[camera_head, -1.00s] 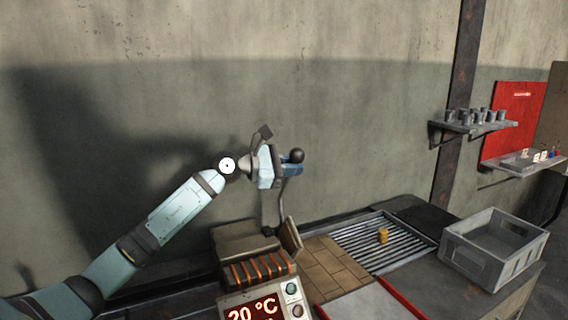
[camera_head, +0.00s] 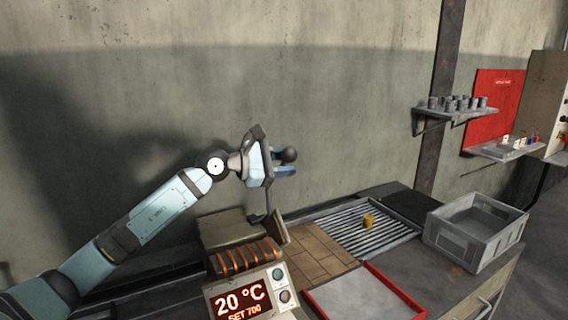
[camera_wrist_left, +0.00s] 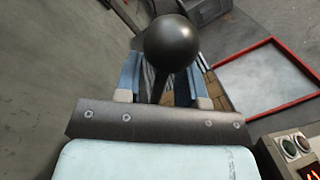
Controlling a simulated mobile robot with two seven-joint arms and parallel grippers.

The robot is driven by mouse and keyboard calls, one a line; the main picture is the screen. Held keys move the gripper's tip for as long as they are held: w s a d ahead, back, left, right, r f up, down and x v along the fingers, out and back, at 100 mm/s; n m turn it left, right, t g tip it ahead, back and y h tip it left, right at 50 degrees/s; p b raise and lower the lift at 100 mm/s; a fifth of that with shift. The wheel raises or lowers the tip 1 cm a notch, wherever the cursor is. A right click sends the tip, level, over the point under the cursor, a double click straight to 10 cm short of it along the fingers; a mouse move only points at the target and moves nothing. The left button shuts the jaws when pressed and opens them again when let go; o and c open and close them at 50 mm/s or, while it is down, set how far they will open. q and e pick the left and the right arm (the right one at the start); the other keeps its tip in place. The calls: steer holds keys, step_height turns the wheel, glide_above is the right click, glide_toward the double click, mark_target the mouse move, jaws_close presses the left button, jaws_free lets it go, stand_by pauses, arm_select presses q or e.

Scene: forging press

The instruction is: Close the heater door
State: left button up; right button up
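The heater (camera_head: 228,232) stands below my left arm, with orange coils on its front and a display reading 20 °C, SET 700. A small upright plate, apparently its door (camera_head: 280,229), stands at its right side and looks open. A lever rises from there to a black ball knob (camera_head: 289,155). My left gripper (camera_head: 285,164) is at the knob. In the left wrist view the black knob (camera_wrist_left: 186,46) sits above the stem, between two blue fingers set well apart. The knob hides part of the fingers, and contact is unclear. My right gripper is out of view.
Right of the heater are a tiled surface (camera_head: 318,254), a slatted grate with a small yellow piece (camera_head: 368,221), and a red-rimmed tray (camera_head: 411,302). A grey crate (camera_head: 449,244) stands farther right. A wall shelf (camera_head: 456,115) holds several grey cups. The wall is close behind my arm.

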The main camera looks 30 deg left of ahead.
arm_select(q)
steer(key=b+v, duration=0.3)
steer(key=v, duration=1.1)
steer(key=shift+b, duration=0.4)
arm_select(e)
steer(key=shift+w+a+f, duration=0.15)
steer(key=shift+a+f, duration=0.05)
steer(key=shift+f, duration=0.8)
arm_select(q)
steer(key=shift+w, duration=0.1)
